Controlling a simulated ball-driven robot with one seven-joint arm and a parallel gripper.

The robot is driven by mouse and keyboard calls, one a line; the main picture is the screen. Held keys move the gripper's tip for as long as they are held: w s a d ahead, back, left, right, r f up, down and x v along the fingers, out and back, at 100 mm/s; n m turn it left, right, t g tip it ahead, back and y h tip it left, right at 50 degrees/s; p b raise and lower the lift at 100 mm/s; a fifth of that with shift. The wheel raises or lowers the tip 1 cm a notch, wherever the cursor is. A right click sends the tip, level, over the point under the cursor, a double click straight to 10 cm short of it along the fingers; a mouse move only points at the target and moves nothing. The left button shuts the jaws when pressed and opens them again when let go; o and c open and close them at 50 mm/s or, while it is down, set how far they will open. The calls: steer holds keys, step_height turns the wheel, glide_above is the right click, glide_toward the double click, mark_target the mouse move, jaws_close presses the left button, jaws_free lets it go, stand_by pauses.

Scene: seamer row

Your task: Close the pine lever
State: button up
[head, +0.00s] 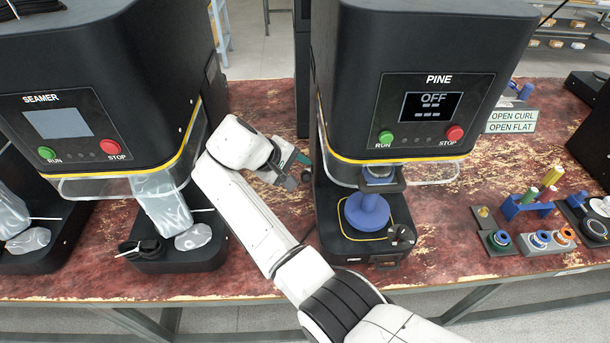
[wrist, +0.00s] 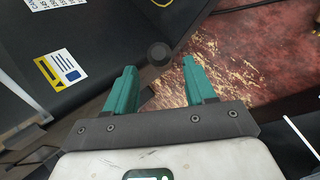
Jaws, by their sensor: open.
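The Pine machine (head: 432,80) is the black seamer right of centre, and its display reads OFF. My gripper (head: 297,167) is at the lower left side of this machine. In the wrist view my gripper (wrist: 161,78) is open, with two teal fingers apart. A dark round knob (wrist: 159,53) shows between and just beyond the fingertips, near a dark bar running to the lower left. It looks like the lever's end; I cannot tell whether a finger touches it. In the head view the lever is not clearly visible beside my gripper.
The Seamer machine (head: 85,90) stands at the left. A blue spool-shaped part (head: 367,211) stands on Pine's base. Small coloured parts on holders (head: 535,241) lie at the right. The worn red tabletop (head: 262,100) is bare between the machines.

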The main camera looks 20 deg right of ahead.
steer(key=shift+v, duration=2.05)
